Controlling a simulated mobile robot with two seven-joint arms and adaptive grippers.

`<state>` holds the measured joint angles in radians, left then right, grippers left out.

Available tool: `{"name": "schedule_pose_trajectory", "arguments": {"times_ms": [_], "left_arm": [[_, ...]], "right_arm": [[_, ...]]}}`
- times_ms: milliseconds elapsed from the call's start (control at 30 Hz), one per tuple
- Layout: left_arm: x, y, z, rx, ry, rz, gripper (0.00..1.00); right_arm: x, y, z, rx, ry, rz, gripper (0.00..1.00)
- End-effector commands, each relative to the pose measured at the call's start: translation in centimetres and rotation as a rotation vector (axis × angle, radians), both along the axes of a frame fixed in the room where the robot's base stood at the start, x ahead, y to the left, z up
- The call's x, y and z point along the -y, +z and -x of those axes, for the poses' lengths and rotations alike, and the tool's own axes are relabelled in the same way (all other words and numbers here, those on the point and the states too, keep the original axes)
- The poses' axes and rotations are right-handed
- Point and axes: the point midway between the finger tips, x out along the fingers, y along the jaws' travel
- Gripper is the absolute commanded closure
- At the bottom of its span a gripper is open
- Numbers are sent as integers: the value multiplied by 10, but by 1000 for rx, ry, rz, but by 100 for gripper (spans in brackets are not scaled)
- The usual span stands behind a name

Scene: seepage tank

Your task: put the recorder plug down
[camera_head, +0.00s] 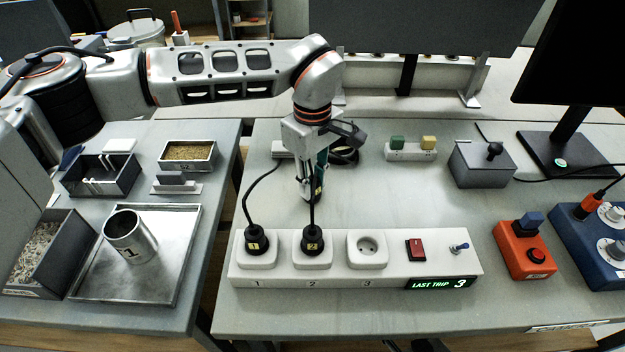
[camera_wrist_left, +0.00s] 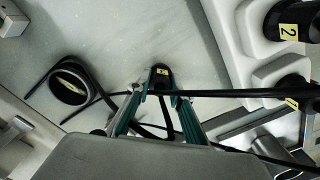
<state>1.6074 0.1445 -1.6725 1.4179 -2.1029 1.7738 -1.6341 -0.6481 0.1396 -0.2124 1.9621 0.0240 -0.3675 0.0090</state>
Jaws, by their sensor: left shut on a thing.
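My left gripper (camera_head: 310,194) points down behind the white socket strip (camera_head: 345,284). In the wrist view its teal fingers (camera_wrist_left: 161,92) are shut on a black plug (camera_wrist_left: 161,77) with a small yellow label, which I take to be the recorder plug; the label is too small to read. The plug is low over the grey bench top, and I cannot tell whether it touches it. Socket 3 (camera_head: 367,247) is empty. Black plugs 1 (camera_head: 256,240) and 2 (camera_head: 312,240) sit in sockets 1 and 2. My right gripper is not in view.
A black ring-shaped thing (camera_wrist_left: 70,84) lies beside the held plug. Cables run close around the fingers. The strip has a red switch (camera_head: 415,250) and a display (camera_head: 440,283) reading "LAST TRIP 3".

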Motion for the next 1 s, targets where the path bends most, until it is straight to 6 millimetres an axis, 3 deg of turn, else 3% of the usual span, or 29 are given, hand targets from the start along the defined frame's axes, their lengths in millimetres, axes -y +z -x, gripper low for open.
{"name": "schedule_pose_trajectory", "arguments": {"times_ms": [100, 133, 200, 633, 767, 1000], "left_arm": [[0, -4, 0, 0, 0, 0, 100], [0, -4, 0, 0, 0, 0, 76], [0, -4, 0, 0, 0, 0, 62], [0, 3, 0, 1, 0, 1, 62], [0, 21, -1, 4, -1, 1, 62], [0, 72, -1, 4, 0, 0, 62]], "right_arm": [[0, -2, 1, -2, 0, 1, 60], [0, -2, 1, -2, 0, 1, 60], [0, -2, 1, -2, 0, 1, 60], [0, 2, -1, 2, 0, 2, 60], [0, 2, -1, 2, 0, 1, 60], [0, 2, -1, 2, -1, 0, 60]]}}
